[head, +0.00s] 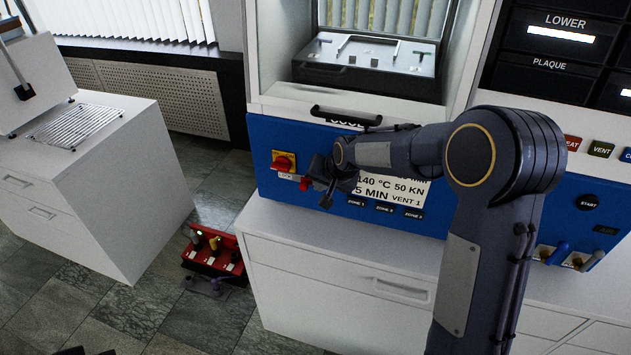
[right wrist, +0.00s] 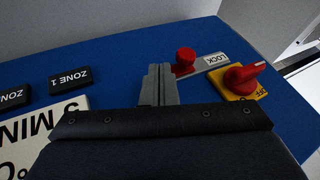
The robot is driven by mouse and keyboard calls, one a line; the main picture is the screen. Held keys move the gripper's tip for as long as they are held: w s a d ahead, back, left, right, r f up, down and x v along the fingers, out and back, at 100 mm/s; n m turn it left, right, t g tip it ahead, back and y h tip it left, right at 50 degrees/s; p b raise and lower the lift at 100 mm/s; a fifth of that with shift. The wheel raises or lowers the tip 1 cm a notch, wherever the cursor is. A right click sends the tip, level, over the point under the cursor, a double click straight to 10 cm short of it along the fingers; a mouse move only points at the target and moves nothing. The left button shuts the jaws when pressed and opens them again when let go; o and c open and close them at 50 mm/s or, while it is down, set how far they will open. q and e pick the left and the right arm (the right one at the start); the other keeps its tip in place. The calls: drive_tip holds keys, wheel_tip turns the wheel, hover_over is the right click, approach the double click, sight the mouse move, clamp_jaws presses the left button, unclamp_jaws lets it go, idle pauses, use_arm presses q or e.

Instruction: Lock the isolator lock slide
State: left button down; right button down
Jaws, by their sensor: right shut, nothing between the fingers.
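The lock slide's red knob (head: 305,183) is on the blue press panel, beside the white LOCK label (head: 285,177). In the right wrist view the knob (right wrist: 185,58) is at the left end of the LOCK label (right wrist: 212,60). The red isolator switch (head: 283,162) sits on a yellow plate just above; it also shows in the right wrist view (right wrist: 240,78). My right gripper (head: 314,181) is shut and empty. Its fingertips (right wrist: 160,82) are right beside the knob, on the ZONE buttons' side; I cannot tell whether they touch.
The blue panel (head: 262,135) also carries a settings sign (head: 405,190) and ZONE buttons. A dark handle (head: 346,114) sticks out above it. The white ledge (head: 270,220) below is clear. A red box (head: 228,262) stands on the floor at left.

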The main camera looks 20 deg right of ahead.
sight(305, 184)
drive_tip(key=shift+w+a+f, duration=0.2)
drive_tip(key=shift+w+a, duration=0.25)
drive_tip(key=shift+a, duration=0.2)
drive_tip(key=shift+a, duration=0.1)
drive_tip(key=w+a, duration=0.1)
drive_tip(key=a, duration=0.1)
drive_tip(key=shift+w+a+r, duration=0.1)
drive_tip(key=shift+w+a, duration=0.3)
